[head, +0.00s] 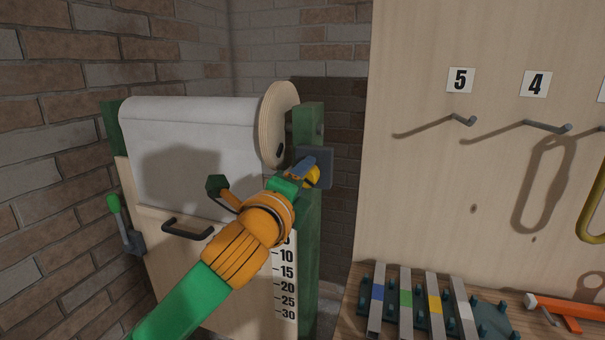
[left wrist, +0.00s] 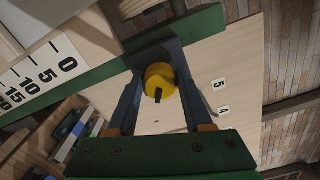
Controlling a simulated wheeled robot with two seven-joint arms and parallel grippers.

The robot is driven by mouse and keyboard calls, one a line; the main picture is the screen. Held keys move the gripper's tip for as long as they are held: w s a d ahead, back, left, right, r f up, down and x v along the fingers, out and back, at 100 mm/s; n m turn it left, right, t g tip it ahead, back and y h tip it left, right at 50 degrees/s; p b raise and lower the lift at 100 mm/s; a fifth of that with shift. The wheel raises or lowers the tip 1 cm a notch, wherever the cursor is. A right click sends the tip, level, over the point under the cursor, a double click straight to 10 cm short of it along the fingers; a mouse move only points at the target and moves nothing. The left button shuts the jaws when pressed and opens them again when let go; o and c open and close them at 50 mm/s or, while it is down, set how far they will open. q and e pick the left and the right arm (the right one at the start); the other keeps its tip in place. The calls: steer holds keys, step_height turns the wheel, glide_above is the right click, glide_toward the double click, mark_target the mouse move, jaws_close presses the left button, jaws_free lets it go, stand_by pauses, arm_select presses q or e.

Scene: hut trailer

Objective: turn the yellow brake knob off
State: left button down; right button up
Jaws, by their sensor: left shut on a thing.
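The yellow brake knob (head: 313,176) sits on a dark grey square plate (head: 322,158) on the green post of the roller stand. My left gripper (head: 304,168) is at the knob and partly hides it in the head view. In the left wrist view the knob (left wrist: 161,79) lies between the two dark fingers of my left gripper (left wrist: 160,84), which is shut on it. A black mark (left wrist: 158,96) shows on the knob's face, toward the lower side of that picture. My right gripper is in neither view.
A white roll (head: 190,145) with a wooden end disc (head: 279,122) is left of the knob. A black handle (head: 187,229) and a green-tipped lever (head: 114,204) are on the stand. A pegboard with hooks (head: 463,119) and a bench with coloured bars (head: 405,300) are right.

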arm_select(q)
steer(key=n+p, duration=0.1)
steer(key=n, duration=0.5)
steer(key=shift+f, duration=0.15)
steer(key=shift+n, duration=0.4)
steer(key=shift+c, duration=1.5)
jaws_free()
